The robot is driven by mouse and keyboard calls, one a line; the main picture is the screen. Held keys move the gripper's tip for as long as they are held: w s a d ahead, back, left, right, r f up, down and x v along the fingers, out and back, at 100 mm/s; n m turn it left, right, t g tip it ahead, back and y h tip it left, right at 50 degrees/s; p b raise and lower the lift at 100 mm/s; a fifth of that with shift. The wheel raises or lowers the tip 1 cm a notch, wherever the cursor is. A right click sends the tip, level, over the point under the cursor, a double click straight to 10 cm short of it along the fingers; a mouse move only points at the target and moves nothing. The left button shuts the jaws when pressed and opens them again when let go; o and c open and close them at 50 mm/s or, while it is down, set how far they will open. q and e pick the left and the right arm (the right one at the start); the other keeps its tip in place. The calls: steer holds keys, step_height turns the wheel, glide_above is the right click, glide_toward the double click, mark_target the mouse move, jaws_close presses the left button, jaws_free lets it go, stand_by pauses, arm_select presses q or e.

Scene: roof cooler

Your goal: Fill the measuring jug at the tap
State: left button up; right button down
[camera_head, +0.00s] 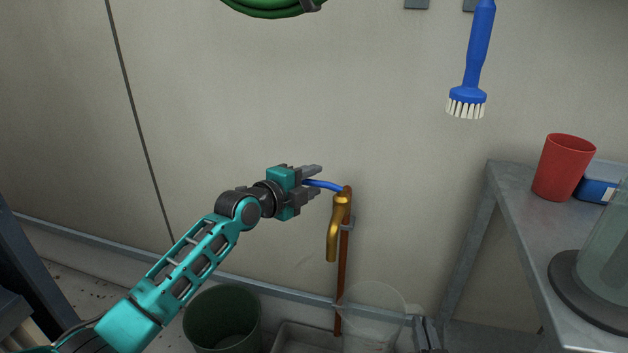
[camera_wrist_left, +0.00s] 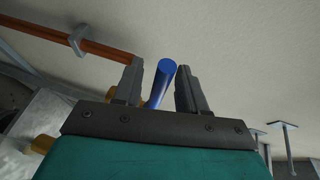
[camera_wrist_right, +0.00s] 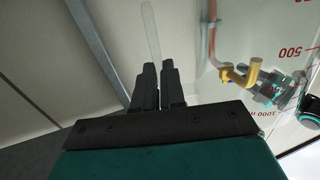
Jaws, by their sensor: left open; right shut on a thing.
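The clear measuring jug (camera_head: 376,302) shows faintly at the bottom of the head view, below and a little right of the brass tap's spout (camera_head: 331,246). Its red marks show in the right wrist view (camera_wrist_right: 291,51). My right gripper (camera_wrist_right: 157,72) is shut on its clear handle strip (camera_wrist_right: 151,32). My left gripper (camera_head: 317,181) is open, with its fingers on either side of the tap's blue lever (camera_head: 322,184). The lever also stands between the fingers in the left wrist view (camera_wrist_left: 163,80). No water shows at the spout.
A copper pipe (camera_head: 345,270) runs down the wall behind the jug. A dark green bin (camera_head: 222,320) and a grey trough (camera_head: 300,338) stand below. A metal table (camera_head: 520,205) at right bears a red cup (camera_head: 563,167). A blue brush (camera_head: 478,50) hangs above.

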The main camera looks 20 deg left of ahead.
arm_select(q)
steer(key=shift+w+d+f, duration=0.15)
steer(key=shift+w+d, duration=0.15)
steer(key=shift+w, duration=0.3)
jaws_close()
stand_by(0.3)
